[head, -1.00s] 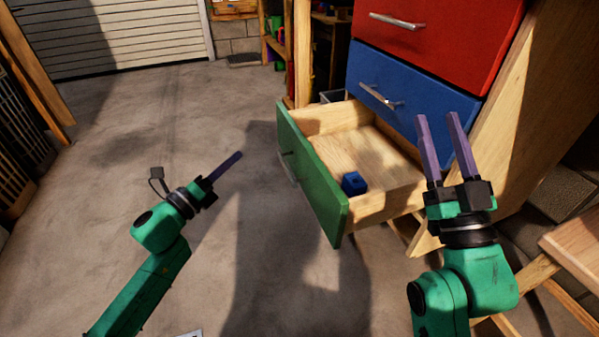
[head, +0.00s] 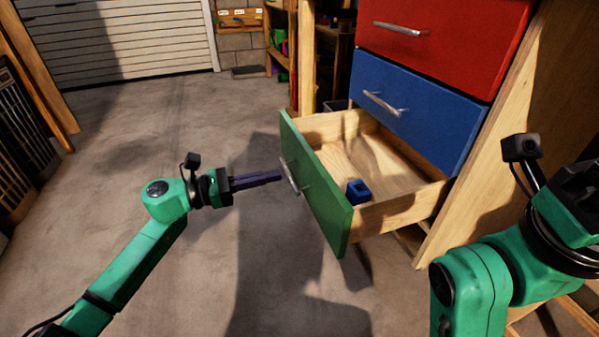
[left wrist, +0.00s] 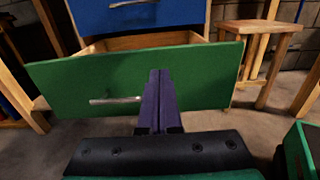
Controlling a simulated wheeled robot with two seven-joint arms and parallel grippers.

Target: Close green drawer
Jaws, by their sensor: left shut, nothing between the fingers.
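The green drawer (head: 318,195) is pulled open from the wooden cabinet, below the blue drawer. Its green front, with a metal handle (head: 290,177), faces left in the head view and fills the middle of the left wrist view (left wrist: 205,83). A small blue block (head: 358,191) lies inside it. My left gripper (head: 280,176) is shut and empty, its purple fingers pointing at the green front close by the handle; I cannot tell whether they touch. My right arm is at the lower right of the head view, its fingers out of frame.
The blue drawer (head: 412,112) and red drawer (head: 440,40) above are shut. A wooden stool (left wrist: 258,28) stands right of the drawer in the left wrist view. Bare concrete floor (head: 150,120) lies left of the drawer. A shelf stands behind the cabinet.

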